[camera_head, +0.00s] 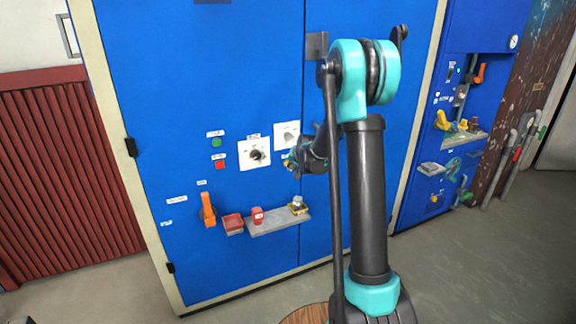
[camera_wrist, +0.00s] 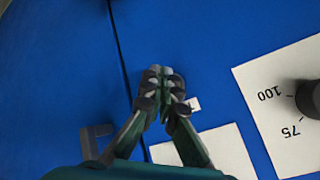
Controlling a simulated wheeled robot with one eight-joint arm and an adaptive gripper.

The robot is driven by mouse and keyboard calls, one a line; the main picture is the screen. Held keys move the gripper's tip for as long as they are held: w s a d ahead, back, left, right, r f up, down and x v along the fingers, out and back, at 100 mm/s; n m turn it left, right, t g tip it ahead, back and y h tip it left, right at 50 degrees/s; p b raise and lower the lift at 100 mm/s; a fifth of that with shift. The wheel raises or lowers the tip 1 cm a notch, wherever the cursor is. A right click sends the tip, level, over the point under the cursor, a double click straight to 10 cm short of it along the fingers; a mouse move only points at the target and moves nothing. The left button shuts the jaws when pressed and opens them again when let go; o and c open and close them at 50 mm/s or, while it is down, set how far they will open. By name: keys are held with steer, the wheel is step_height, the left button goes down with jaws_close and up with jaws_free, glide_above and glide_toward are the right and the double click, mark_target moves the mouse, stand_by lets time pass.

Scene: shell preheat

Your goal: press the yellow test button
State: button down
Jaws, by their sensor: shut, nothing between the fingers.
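I cannot make out a yellow test button for certain in either view. My gripper (camera_head: 292,161) is in front of the blue cabinet door, just below the right white dial plate, and may hide it. In the wrist view my gripper (camera_wrist: 160,72) has its fingertips together with nothing between them, pointing at the blue panel (camera_wrist: 200,40). A small white label (camera_wrist: 194,103) shows beside the fingers. I cannot tell whether the tips touch the panel.
A dial plate (camera_head: 247,157), a green button (camera_head: 216,143) and a red button (camera_head: 220,165) are left of my gripper. An orange handle (camera_head: 207,209) and a grey shelf (camera_head: 275,223) with small items are below. A second blue cabinet (camera_head: 480,40) is at right.

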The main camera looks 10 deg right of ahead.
steer(key=shift+w, duration=0.15)
stand_by(0.4)
steer(key=shift+w+a, duration=0.15)
steer(key=shift+w, duration=0.1)
steer(key=shift+w+a, duration=0.15)
steer(key=shift+w, duration=0.25)
stand_by(0.8)
stand_by(0.3)
steer(key=shift+s+d, duration=0.3)
steer(key=shift+s, duration=0.5)
steer(key=shift+s, duration=0.1)
steer(key=s, duration=0.1)
steer(key=s+d, duration=0.1)
steer(key=s, duration=0.2)
steer(key=shift+s+d, duration=0.3)
stand_by(0.4)
